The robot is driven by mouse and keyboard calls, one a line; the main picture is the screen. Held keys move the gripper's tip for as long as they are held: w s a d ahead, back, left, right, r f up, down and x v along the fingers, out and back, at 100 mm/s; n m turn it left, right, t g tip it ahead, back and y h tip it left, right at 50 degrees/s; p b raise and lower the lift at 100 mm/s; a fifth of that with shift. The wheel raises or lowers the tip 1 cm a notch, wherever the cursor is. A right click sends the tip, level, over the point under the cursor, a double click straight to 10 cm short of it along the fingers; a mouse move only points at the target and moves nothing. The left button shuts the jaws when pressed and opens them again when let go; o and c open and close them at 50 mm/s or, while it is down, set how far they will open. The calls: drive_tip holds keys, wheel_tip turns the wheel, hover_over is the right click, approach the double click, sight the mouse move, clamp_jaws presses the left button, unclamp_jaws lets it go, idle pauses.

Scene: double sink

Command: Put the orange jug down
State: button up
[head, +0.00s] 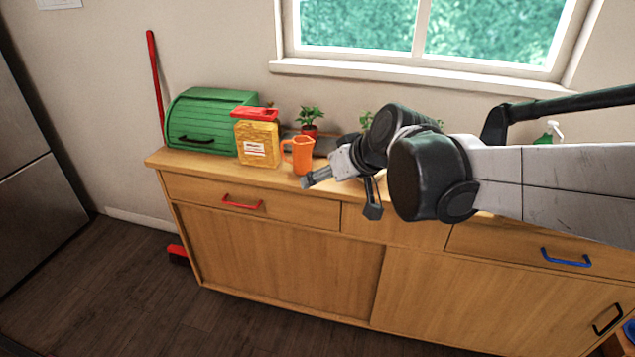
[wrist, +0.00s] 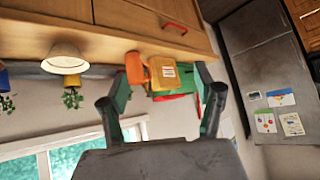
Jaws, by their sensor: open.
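The orange jug (head: 303,157) stands upright on the wooden counter in the head view, its handle facing left. It is just right of the yellow container with a red lid (head: 258,141). My gripper (head: 340,197) is open and empty, in front of the jug and to its right, apart from it. In the wrist view, which is upside down, the jug (wrist: 137,69) shows beyond my open gripper (wrist: 162,75), close to the left finger in the picture. The yellow container (wrist: 172,73) shows between the fingers.
A green bread box (head: 207,118) stands at the counter's left end. Potted plants (head: 311,119) stand behind the jug below the window. A white bowl-like object (wrist: 65,60) shows in the wrist view. The counter's front edge (head: 230,182) runs below.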

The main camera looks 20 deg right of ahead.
drive_tip(key=s+d+f+m+h, duration=0.1)
drive_tip(key=s, duration=0.8)
drive_tip(key=s+d+f+m+g+h, duration=0.1)
drive_tip(key=s+f+h, duration=0.1)
drive_tip(key=s, duration=0.6)
drive_tip(key=shift+s+m+g, duration=0.3)
drive_tip(key=shift+s, duration=0.05)
drive_tip(key=c, duration=0.8)
drive_tip(key=shift+o, duration=0.2)
